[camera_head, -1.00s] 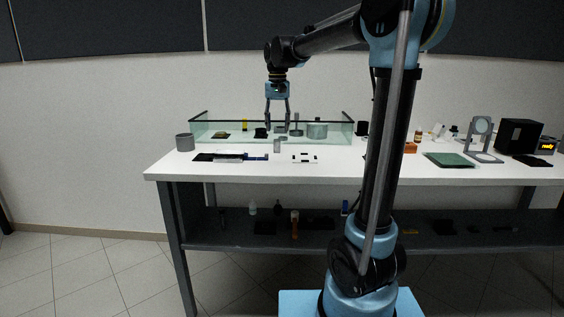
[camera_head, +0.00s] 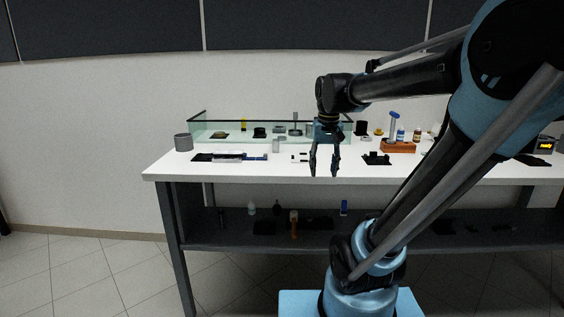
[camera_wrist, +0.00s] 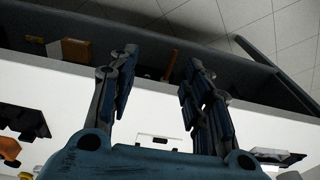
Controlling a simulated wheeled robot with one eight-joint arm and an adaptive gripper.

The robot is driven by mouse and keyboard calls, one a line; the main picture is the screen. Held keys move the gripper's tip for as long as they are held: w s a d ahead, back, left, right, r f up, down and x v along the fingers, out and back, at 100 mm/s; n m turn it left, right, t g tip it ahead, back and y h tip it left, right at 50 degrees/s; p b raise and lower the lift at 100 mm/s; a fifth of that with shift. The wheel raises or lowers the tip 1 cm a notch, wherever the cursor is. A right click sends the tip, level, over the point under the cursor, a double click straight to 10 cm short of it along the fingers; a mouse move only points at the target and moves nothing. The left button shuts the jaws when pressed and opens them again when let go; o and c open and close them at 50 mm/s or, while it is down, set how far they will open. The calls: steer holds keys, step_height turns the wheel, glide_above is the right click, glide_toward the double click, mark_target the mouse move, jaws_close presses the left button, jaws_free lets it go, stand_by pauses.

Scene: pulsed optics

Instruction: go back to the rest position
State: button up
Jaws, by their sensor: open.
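My gripper (camera_head: 324,174) is open and empty. In the head view it hangs pointing down in front of the white bench (camera_head: 225,173), near its front edge. In the wrist view the two fingers (camera_wrist: 158,75) are spread apart with nothing between them. Behind them the wrist view shows the bench top (camera_wrist: 75,98) and its dark lower shelf. A small white plate with black pieces (camera_head: 299,157) lies on the bench just left of the gripper, partly hidden by it.
A glass-walled enclosure (camera_head: 222,144) with small parts stands at the back. My arm hides much of the right side. The floor at left is clear.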

steer(key=s+d+f, duration=0.2)
steer(key=s+f, duration=0.4)
steer(key=f, duration=0.1)
steer(key=s+d+f+t, duration=0.1)
steer(key=s+d+f, duration=0.2)
steer(key=s+f, duration=0.4)
steer(key=shift+s+d+f, duration=0.2)
steer(key=shift+d+f, duration=0.1)
steer(key=shift+f, duration=0.5)
